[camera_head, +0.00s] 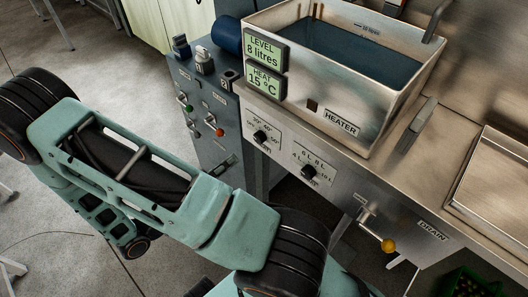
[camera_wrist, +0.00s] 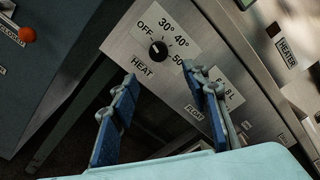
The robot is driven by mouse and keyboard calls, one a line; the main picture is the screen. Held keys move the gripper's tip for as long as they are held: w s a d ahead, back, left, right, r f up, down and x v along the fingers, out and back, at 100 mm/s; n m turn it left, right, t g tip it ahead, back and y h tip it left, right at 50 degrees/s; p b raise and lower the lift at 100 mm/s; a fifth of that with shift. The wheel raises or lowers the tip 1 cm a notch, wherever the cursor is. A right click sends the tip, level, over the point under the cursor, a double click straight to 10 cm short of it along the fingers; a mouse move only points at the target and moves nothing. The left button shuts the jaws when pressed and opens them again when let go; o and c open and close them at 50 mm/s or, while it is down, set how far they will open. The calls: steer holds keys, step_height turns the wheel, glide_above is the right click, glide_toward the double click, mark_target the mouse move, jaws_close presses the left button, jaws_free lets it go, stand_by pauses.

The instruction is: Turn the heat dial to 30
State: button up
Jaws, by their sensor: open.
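The heat dial is a small round black knob on the steel front panel. It shows left of centre below the tank in the head view (camera_head: 261,137) and near the top middle in the wrist view (camera_wrist: 158,50). Its plate carries OFF, 30°, 40° and 50°. A small pale mark on the knob seems to lie toward OFF, but it is too small to be sure. My gripper (camera_wrist: 168,82) is open and empty. Its two blue-padded fingers point toward the panel, apart from the dial, which appears beyond and between the tips. My gripper is hidden in the head view.
The heat display (camera_head: 264,84) reads 15 °C and the level display (camera_head: 264,51) reads 8 litres. A second black dial (camera_head: 309,172) with litre marks sits to the right. A yellow-knobbed drain lever (camera_head: 388,245) is lower right. A grey control box (camera_head: 205,105) stands left.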

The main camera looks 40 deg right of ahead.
mark_target(257, 140)
steer(key=d, duration=0.7)
steer(key=w+d, duration=0.1)
steer(key=d, duration=0.2)
steer(key=shift+d+b, duration=0.35)
steer(key=shift+b, duration=0.05)
steer(key=c, duration=1.2)
steer(key=shift+o, duration=0.2)
steer(key=m, duration=0.4)
steer(key=shift+m, duration=0.4)
steer(key=shift+f+m+b, duration=0.1)
steer(key=shift+m+b, duration=0.35)
steer(key=shift+m, duration=1.85)
